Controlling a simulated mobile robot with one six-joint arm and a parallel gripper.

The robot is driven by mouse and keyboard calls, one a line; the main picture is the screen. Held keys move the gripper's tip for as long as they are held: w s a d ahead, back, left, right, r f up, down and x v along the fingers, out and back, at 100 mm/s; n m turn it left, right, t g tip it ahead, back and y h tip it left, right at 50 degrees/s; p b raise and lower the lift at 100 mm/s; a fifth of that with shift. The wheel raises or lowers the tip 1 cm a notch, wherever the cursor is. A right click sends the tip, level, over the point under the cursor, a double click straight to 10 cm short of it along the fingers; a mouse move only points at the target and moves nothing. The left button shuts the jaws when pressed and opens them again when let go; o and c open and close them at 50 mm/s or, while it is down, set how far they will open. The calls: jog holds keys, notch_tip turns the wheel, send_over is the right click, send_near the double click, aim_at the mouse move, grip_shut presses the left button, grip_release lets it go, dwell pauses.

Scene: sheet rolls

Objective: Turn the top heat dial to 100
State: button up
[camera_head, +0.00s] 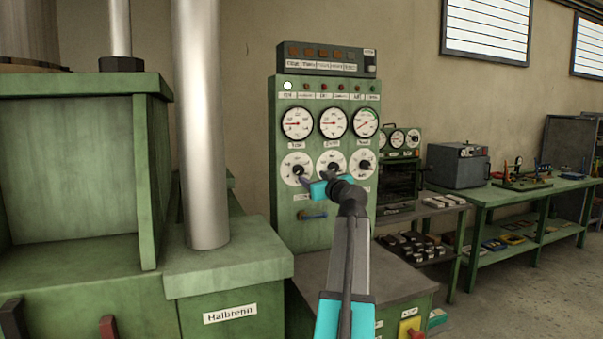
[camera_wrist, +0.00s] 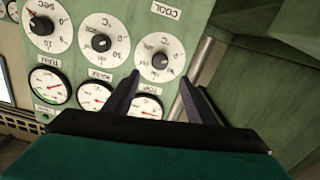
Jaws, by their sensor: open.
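A green control panel (camera_head: 322,229) carries a row of three white dials with black knobs. The left dial (camera_head: 296,161), the middle dial (camera_head: 330,157) and the right dial (camera_head: 362,162) sit below three round gauges. In the wrist view the panel appears turned over, and the left dial (camera_wrist: 160,57) is at the right of the row. My gripper (camera_head: 316,179) is open and empty in front of the left and middle dials. In the wrist view its fingertips (camera_wrist: 160,78) point toward the left dial, one to each side, with its knob beyond them. The small labels and settings are too blurred to read surely.
A gauge (camera_head: 297,123) is above the left dial. A silver pipe (camera_head: 203,130) and green machine stand to the left. A workbench (camera_head: 525,190) is at the right, with floor in front.

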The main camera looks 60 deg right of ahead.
aim_at(300, 171)
jog(key=shift+p+x, duration=0.6)
jog(key=shift+x, duration=5.5)
jog(key=shift+a, duration=0.1)
jog(key=c, duration=1)
